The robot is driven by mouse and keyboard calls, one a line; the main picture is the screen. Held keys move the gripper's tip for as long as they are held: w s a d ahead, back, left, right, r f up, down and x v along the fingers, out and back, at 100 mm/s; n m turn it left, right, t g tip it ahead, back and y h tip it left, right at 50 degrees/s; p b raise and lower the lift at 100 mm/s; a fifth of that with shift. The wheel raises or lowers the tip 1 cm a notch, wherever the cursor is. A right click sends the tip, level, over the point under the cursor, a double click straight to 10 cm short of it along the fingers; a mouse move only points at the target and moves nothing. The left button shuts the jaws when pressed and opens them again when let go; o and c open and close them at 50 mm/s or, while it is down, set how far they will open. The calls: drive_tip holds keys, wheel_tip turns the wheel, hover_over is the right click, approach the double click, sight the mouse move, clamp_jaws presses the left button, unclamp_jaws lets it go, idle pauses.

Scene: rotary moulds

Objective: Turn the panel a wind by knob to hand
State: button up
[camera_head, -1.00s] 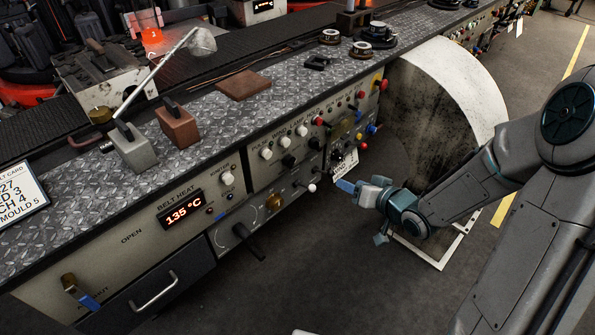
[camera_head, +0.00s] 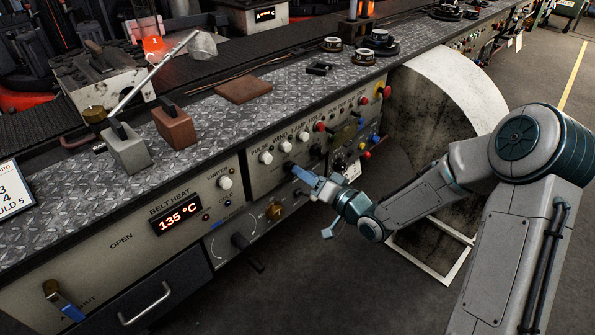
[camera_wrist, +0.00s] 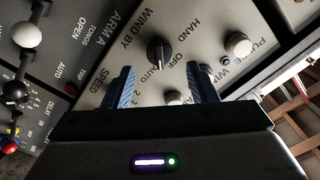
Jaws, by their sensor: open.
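The black "WIND BY" knob (camera_wrist: 158,52) of arm A sits on the grey panel in the wrist view. The labels HAND, OFF and AUTO stand around it. A pale mark on the knob lies toward the OFF and AUTO side; I cannot tell exactly which. My gripper (camera_wrist: 164,78) is open and empty. Its two blue fingers are on either side of the knob's line, with the knob a little beyond the tips. In the head view my gripper (camera_head: 308,180) is close in front of the panel, and its fingers partly cover that area.
A white button (camera_wrist: 238,45) and a white-topped knob (camera_wrist: 27,35) flank the knob. The bench (camera_head: 225,110) carries moulds and a ladle. The floor in front is clear.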

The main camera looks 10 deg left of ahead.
drive_tip(key=x, duration=0.3)
drive_tip(key=shift+w+a, duration=0.2)
drive_tip(key=shift+a, duration=0.1)
drive_tip(key=c, duration=1)
drive_tip(key=shift+o, duration=0.2)
